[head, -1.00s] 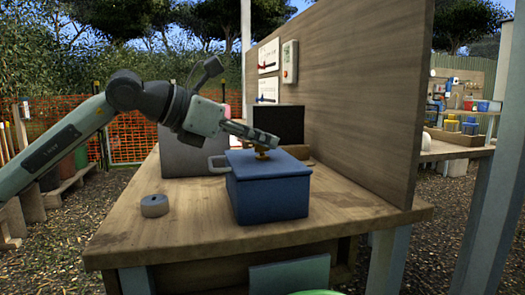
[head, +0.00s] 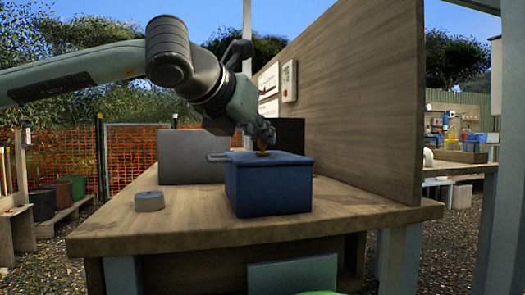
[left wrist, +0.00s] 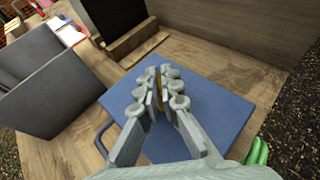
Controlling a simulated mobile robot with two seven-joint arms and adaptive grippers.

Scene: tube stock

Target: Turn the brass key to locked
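The brass key (head: 263,153) stands up from the lid of a blue box (head: 268,190) on the wooden workbench. My left gripper (head: 266,137) reaches down over the lid from above. In the left wrist view its fingers (left wrist: 160,92) close in on both sides of the key, of which only a thin brass strip (left wrist: 158,84) shows between the pads. The gripper looks shut on the key; contact itself is mostly hidden. The blue lid (left wrist: 225,108) lies flat beneath the fingers. My right gripper is in neither view.
A grey case (head: 190,157) and a dark panel stand behind the box. A tall wooden partition (head: 360,100) rises along the right.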

